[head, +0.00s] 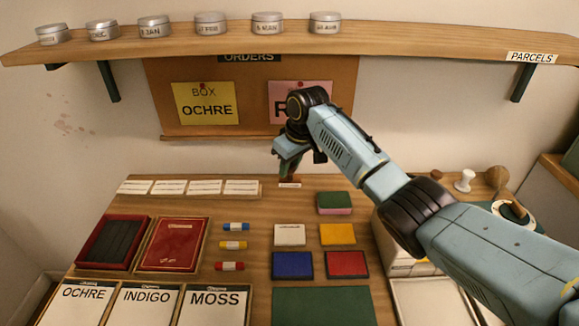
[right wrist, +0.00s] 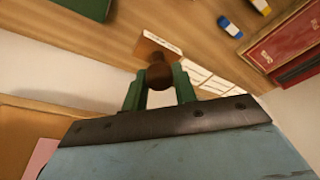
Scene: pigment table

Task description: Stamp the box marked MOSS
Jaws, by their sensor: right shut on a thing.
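The box marked MOSS (head: 215,305) is at the front of the table, right of the boxes marked INDIGO (head: 151,306) and OCHRE (head: 85,306). My right gripper (head: 289,172) is at the back of the table, pointing down. In the right wrist view its green fingers are shut on the round brown knob of a stamp (right wrist: 159,76), which has a flat wooden base. The base also shows under the gripper in the head view (head: 289,184); I cannot tell whether it touches the table. My left gripper is not in view.
White (head: 289,235), yellow (head: 338,235), blue (head: 292,265) and red (head: 347,264) pads lie mid-table, with a green-topped block (head: 334,203) behind. A green mat (head: 323,306) lies in front. A red case (head: 173,244) is at left. A shelf (head: 250,44) overhangs the back.

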